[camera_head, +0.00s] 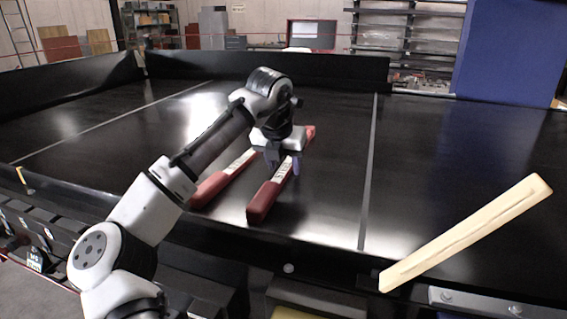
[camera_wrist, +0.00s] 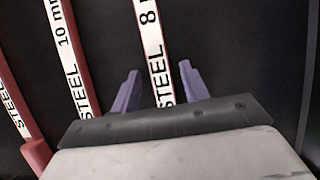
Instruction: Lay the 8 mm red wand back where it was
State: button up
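The 8 mm red wand (camera_head: 264,201) lies on the black conveyor belt, with a red end towards me and a white label strip. In the wrist view its strip (camera_wrist: 150,35) reads "8 m" and "STEEL". My gripper (camera_head: 283,166) is low over its middle. In the wrist view my gripper (camera_wrist: 159,68) has its two purple fingers apart, one on each side of the wand, with dark gaps between. The 10 mm wand (camera_wrist: 62,45) lies to the left. A red wand (camera_head: 209,189) also shows left of the 8 mm one in the head view.
A third wand's STEEL strip (camera_wrist: 10,110) shows at the wrist view's left edge. A pale beige bar (camera_head: 465,235) lies at the right over the conveyor's front edge. A black side wall (camera_head: 270,70) closes the back. The belt (camera_head: 335,150) right of the wands is clear.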

jog(key=shift+r, duration=0.1)
jog(key=b+v, duration=0.2)
jog(key=v, duration=1)
